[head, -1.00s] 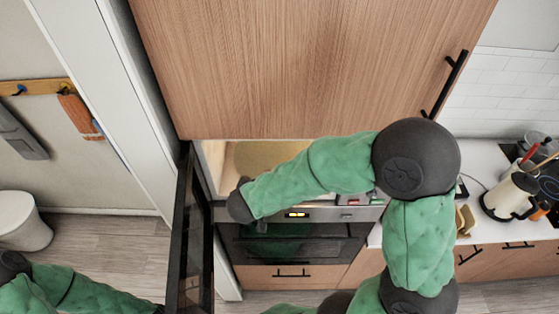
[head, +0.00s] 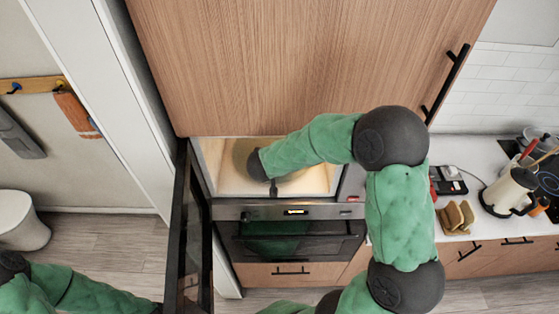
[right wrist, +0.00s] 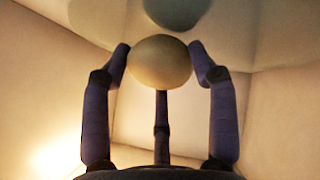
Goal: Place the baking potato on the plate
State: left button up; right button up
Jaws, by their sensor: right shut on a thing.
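The baking potato (right wrist: 160,62) is a pale, rounded thing in the right wrist view, between the fingers of my right gripper (right wrist: 162,70). The gripper is shut on it. In the head view my right arm reaches into the open, lit oven compartment, and its dark end (head: 272,186) is inside; the potato is hidden there. A round tan shape, likely the plate (head: 241,154), shows partly behind the arm. A pale glossy surface with a curved edge (right wrist: 235,50) lies beyond the potato in the wrist view; contact cannot be told. My left gripper is not in view.
The dark oven door (head: 190,230) stands open at the compartment's left. A wooden cabinet (head: 300,70) is above, and a second, closed oven (head: 290,240) below. The counter at right holds bread slices (head: 456,217) and a cream jug (head: 508,192).

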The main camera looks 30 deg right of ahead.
jog(key=shift+w+f, duration=0.15)
jog(key=shift+f, duration=0.1)
jog(key=o, duration=1.3)
jog(key=shift+f, duration=0.15)
jog(key=shift+o, duration=0.2)
jog(key=shift+a+r, duration=0.1)
jog(key=shift+r, duration=0.2)
jog(key=p+v, duration=0.2)
jog(key=v, duration=1)
jog(key=shift+f, duration=0.15)
